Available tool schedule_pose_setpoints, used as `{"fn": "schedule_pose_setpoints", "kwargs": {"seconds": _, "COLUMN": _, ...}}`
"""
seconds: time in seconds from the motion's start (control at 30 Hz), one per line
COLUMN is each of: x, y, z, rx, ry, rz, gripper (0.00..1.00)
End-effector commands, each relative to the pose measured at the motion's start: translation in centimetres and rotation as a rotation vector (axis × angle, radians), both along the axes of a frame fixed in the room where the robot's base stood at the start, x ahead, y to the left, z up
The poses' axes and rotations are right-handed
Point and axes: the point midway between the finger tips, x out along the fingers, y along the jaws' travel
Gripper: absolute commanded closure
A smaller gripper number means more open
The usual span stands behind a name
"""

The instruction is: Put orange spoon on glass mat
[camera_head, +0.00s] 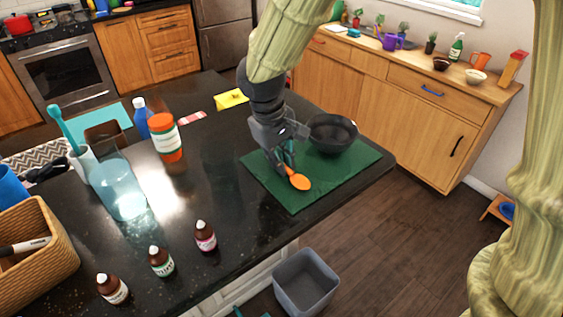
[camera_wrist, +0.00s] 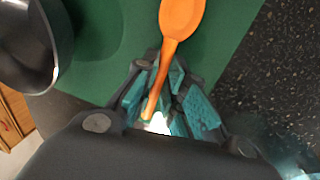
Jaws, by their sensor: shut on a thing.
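The orange spoon (camera_head: 300,183) is over the green mat (camera_head: 340,172), its bowl end toward the mat's front. My gripper (camera_head: 287,166) points down over the mat and is shut on the spoon's handle. In the wrist view, the spoon (camera_wrist: 181,18) reaches forward from between the teal-padded fingers of my gripper (camera_wrist: 164,80), with the mat (camera_wrist: 225,35) beneath. The handle's end lies between the fingers. I cannot tell whether the spoon touches the mat or hangs just above it.
A dark bowl (camera_head: 333,135) stands on the mat's back part, close to my gripper. An orange-and-white bottle (camera_head: 166,139), a clear blue pitcher (camera_head: 119,190) and small brown bottles (camera_head: 205,237) stand to the left. A grey bin (camera_head: 305,283) is on the floor below.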

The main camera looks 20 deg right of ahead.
Motion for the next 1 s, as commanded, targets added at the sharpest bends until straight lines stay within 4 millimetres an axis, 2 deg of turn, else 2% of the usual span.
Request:
{"fn": "schedule_pose_setpoints", "kwargs": {"seconds": 0.3, "x": 0.0, "y": 0.0, "z": -0.4, "rx": -0.001, "ry": 0.001, "rz": 0.0, "gripper": 1.0}}
{"fn": "schedule_pose_setpoints", "kwargs": {"seconds": 0.33, "x": 0.0, "y": 0.0, "z": -0.3, "rx": -0.001, "ry": 0.0, "rz": 0.0, "gripper": 0.82}}
{"fn": "schedule_pose_setpoints", "kwargs": {"seconds": 0.4, "x": 0.0, "y": 0.0, "z": -0.3, "rx": 0.0, "ry": 0.0, "rz": 0.0, "gripper": 0.69}}
{"fn": "schedule_pose_setpoints", "kwargs": {"seconds": 0.43, "x": 0.0, "y": 0.0, "z": -0.3, "rx": 0.0, "ry": 0.0, "rz": 0.0, "gripper": 0.66}}
{"fn": "schedule_pose_setpoints", "kwargs": {"seconds": 0.8, "x": 0.0, "y": 0.0, "z": -0.2, "rx": 0.0, "ry": 0.001, "rz": 0.0, "gripper": 0.66}}
{"fn": "schedule_pose_setpoints", "kwargs": {"seconds": 1.0, "x": 0.0, "y": 0.2, "z": 1.1, "rx": 0.0, "ry": -0.003, "rz": 0.001, "gripper": 0.66}}
